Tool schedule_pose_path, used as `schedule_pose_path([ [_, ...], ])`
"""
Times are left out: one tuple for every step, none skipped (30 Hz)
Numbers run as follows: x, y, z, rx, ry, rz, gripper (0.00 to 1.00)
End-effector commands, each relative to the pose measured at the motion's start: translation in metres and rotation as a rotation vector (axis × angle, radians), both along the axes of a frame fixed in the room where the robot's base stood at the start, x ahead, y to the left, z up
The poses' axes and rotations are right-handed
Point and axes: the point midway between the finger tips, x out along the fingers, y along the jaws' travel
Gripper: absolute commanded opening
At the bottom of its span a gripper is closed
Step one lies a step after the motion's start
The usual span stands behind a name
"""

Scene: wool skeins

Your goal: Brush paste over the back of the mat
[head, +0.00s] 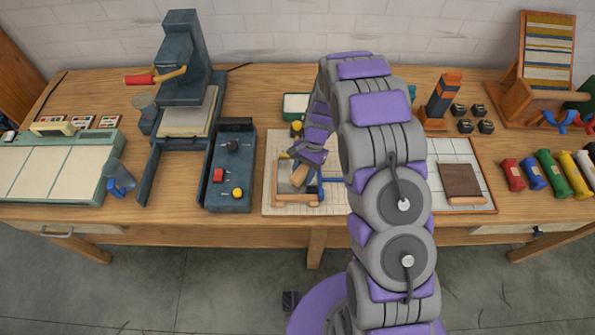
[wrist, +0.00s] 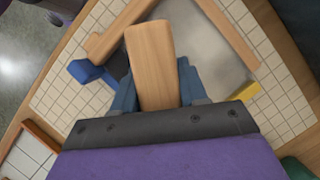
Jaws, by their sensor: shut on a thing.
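My gripper (wrist: 157,88) is shut on a pale wooden handle (wrist: 151,50), seen from above between its blue fingers. I take this to be the brush; its bristles are hidden. Below it, a pale wooden frame (wrist: 228,34) lies on a white gridded board (wrist: 80,97). A plain grey surface (wrist: 212,50) inside the frame may be the mat's back; no paste can be told on it. In the head view the frame (head: 296,203) shows at the table's front middle, with my gripper (head: 302,176) over it. I cannot tell whether the brush touches the mat.
A blue piece (wrist: 86,71) and a yellow piece (wrist: 245,91) sit by the frame. A dark press (head: 183,60) and control box (head: 232,165) stand left. A small green-rimmed tray (head: 295,104) is behind.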

Motion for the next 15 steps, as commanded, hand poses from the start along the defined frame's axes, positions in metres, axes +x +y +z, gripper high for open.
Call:
schedule_pose_path([
  [0.0,-0.001,-0.001,-0.001,0.001,0.001,0.09],
  [-0.001,0.0,-0.001,-0.002,0.001,0.002,0.09],
  [0.0,0.002,-0.001,-0.002,0.001,0.002,0.09],
  [0.0,0.003,-0.001,-0.002,0.001,0.002,0.09],
  [-0.001,0.005,-0.001,-0.002,0.003,0.003,0.09],
  [-0.001,0.008,-0.001,-0.003,0.003,0.003,0.09],
  [-0.001,0.01,0.0,-0.003,0.003,0.003,0.09],
  [-0.001,0.013,0.0,-0.002,0.004,0.003,0.09],
  [-0.001,0.016,0.0,-0.002,0.004,0.003,0.09],
  [-0.001,0.019,0.0,-0.002,0.004,0.003,0.09],
  [-0.001,0.021,0.0,-0.001,0.005,0.004,0.09],
  [-0.001,0.025,0.0,-0.001,0.005,0.004,0.09],
  [-0.001,0.027,0.0,-0.002,0.005,0.003,0.09],
  [-0.001,0.029,0.0,-0.002,0.005,0.002,0.09],
  [0.0,0.031,0.0,-0.002,0.005,0.002,0.09],
])
